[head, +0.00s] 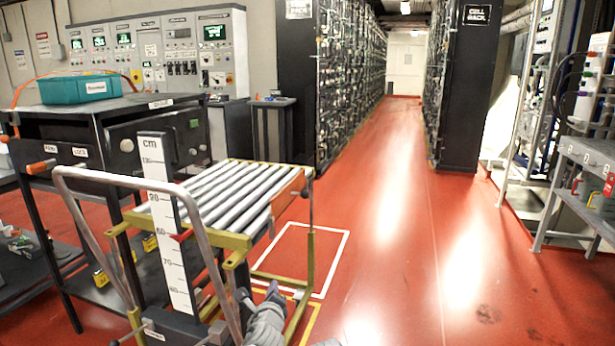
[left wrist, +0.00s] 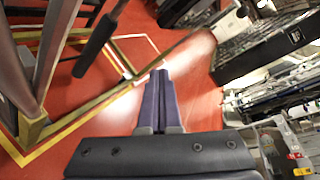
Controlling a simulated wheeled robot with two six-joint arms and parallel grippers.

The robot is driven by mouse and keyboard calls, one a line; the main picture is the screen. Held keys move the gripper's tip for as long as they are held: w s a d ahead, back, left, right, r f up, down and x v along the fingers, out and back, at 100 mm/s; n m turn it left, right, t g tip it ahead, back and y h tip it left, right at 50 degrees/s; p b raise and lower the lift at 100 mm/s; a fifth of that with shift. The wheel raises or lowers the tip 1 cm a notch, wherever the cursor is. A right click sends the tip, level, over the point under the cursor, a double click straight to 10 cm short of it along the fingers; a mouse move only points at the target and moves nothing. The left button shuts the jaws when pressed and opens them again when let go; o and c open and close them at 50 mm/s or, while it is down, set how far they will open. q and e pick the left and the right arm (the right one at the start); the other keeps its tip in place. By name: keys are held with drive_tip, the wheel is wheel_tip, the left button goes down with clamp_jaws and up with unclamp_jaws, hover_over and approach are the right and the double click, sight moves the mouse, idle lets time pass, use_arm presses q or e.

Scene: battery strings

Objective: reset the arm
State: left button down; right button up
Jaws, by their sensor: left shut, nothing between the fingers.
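My left gripper (head: 273,290) is low beside the roller trolley (head: 245,243), near its front right leg. In the left wrist view its two purple fingers (left wrist: 160,75) are together, with nothing between them. They point out over the red floor. I cannot tell from these views whether the gripper touches the trolley. My right gripper does not show.
The trolley has a grey handle (head: 63,172) and an upright cm scale (head: 168,225). A dark bench (head: 100,107) with a teal bin (head: 80,89) stands left. Cell racks (head: 466,80) flank the clear red aisle (head: 390,200). A grey cart (head: 590,152) stands right.

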use_arm(q)
drive_tip(key=s+f+n+g+y, duration=0.2)
drive_tip(key=s+f+n+g, duration=0.7)
drive_tip(key=f+n, duration=0.35)
drive_tip(key=s+d+f+n+g+h, duration=0.1)
drive_tip(key=s+d+f+n+g, duration=0.2)
drive_tip(key=s, duration=0.5)
drive_tip(key=s+f+n+g, duration=0.1)
drive_tip(key=s+n+g, duration=0.2)
drive_tip(key=s+n, duration=0.4)
wheel_tip(320, 180, up, 38)
drive_tip(key=s+m+p, duration=0.1)
drive_tip(key=p, duration=3.7)
drive_tip(key=shift+s+r, duration=0.15)
drive_tip(key=shift+s, duration=0.15)
